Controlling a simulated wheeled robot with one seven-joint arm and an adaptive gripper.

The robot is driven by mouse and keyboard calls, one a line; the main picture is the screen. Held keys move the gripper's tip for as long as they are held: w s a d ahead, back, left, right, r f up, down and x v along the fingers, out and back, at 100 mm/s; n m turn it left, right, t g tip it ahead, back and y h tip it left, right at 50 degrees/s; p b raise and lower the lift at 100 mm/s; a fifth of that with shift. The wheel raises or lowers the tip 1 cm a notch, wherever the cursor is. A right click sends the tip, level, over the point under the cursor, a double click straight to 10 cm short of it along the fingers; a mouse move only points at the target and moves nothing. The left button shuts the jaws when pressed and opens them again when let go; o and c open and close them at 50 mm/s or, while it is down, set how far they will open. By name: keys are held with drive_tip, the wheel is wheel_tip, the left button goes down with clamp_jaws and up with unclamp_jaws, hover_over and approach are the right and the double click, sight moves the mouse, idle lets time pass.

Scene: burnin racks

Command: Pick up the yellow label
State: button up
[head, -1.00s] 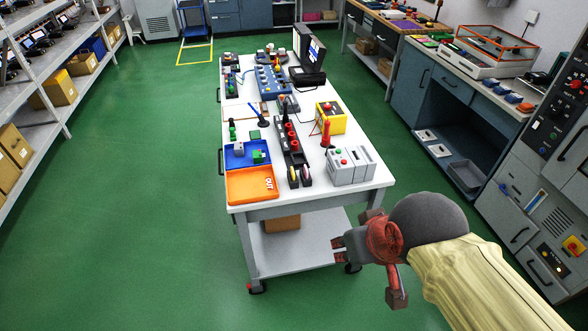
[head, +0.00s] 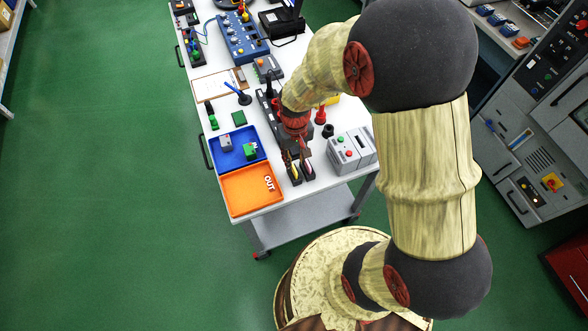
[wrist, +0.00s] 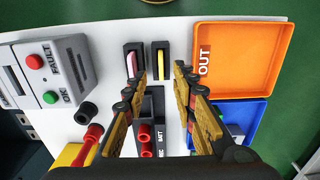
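The yellow label (wrist: 161,64) stands on edge in a narrow black holder in the wrist view, beside a pink label (wrist: 131,64) in a matching holder. My gripper (wrist: 158,80) is open and empty, its two fingers spread above the table. The yellow label lies ahead of the fingertips, between their lines in the picture, with no visible contact. In the head view my gripper (head: 297,160) is over the holders at the table's near end and partly hides them.
The orange OUT tray (wrist: 235,60) and blue tray (wrist: 247,112) are close beside the holders. A black strip with red sockets (wrist: 147,140) lies under the fingers. A grey FAULT/OK box (wrist: 45,68) is on the other side, with a red probe (wrist: 90,140) near it.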

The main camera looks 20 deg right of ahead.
sight(294, 172)
drive_tip(key=f, duration=0.2)
drive_tip(key=f+b, duration=0.1)
drive_tip(key=f, duration=0.1)
drive_tip(key=w+f, duration=0.1)
drive_tip(key=f, duration=0.1)
drive_tip(key=shift+a+f, duration=0.1)
drive_tip(key=shift+f, duration=0.3)
drive_tip(key=shift+c, duration=0.6)
clamp_jaws()
